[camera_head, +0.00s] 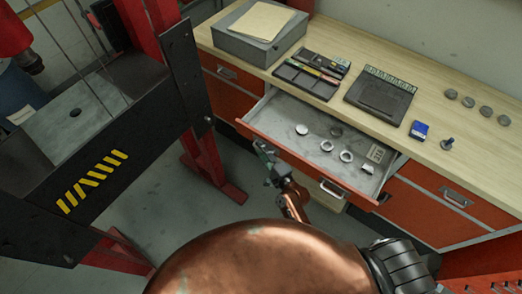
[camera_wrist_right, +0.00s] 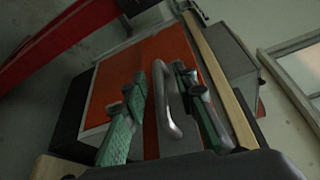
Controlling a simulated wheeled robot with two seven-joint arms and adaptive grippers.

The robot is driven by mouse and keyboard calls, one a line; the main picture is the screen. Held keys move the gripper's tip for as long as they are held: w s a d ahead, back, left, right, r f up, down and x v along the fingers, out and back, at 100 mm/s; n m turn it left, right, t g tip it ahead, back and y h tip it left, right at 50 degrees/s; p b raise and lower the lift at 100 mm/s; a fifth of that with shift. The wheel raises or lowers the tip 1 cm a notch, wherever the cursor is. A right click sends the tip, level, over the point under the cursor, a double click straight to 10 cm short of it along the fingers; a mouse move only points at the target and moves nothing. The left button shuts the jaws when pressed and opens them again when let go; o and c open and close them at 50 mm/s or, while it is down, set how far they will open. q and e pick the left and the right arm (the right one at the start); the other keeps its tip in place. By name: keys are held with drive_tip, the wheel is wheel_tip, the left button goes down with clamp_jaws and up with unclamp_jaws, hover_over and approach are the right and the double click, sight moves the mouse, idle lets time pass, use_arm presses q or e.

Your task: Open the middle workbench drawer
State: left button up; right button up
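The middle drawer (camera_head: 310,166) of the workbench stands pulled out, with its inside showing. Its red-orange front has a metal handle (camera_head: 333,190) toward the right. My right gripper (camera_head: 266,163) is at the left part of this front. In the right wrist view, a silver bar handle (camera_wrist_right: 168,105) on a red front appears between the two green-padded fingers of the right gripper (camera_wrist_right: 165,82). The fingers are apart, with gaps visible beside the bar. The exact contact is hidden in the head view. My left gripper is not in view.
Metal rings (camera_head: 346,156) and small parts lie in the drawer. The wooden benchtop (camera_head: 340,45) carries a grey case (camera_head: 250,38), tool trays (camera_head: 312,75) and a blue box (camera_head: 419,130). A red-posted frame (camera_head: 205,150) stands close on the left. Some floor (camera_head: 190,210) is clear.

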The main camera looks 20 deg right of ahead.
clamp_jaws()
idle(0.6)
